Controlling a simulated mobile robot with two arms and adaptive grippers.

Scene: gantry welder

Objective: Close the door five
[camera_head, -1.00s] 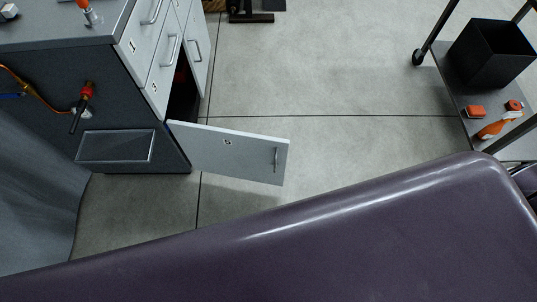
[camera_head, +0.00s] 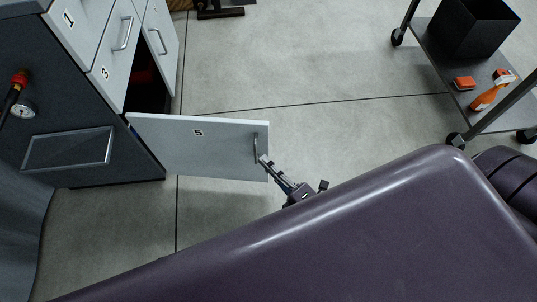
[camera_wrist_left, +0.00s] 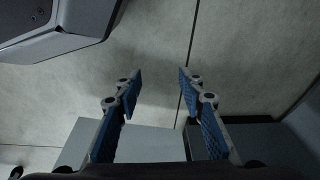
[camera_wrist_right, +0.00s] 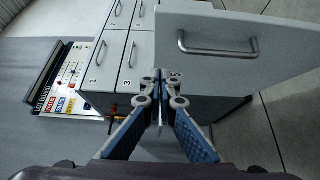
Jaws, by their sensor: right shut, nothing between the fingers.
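Door five (camera_head: 210,150), a pale grey panel marked 5, stands swung open from the lower part of the dark cabinet (camera_head: 70,110). Its bar handle (camera_head: 256,148) is near the free end. My right gripper (camera_head: 264,160) is shut and empty, its tips at the door's free end by the handle; I cannot tell if they touch. In the right wrist view the shut fingertips (camera_wrist_right: 160,78) are below and left of the handle (camera_wrist_right: 218,46). My left gripper (camera_wrist_left: 157,78) is open and empty in the left wrist view; it is not in the head view.
Drawer fronts (camera_head: 120,40) with handles sit above the dark opening (camera_head: 147,88). A wheeled cart (camera_head: 455,95) with a black bin (camera_head: 470,28) and an orange spray bottle (camera_head: 492,92) stands at right. The floor (camera_head: 310,85) between is clear.

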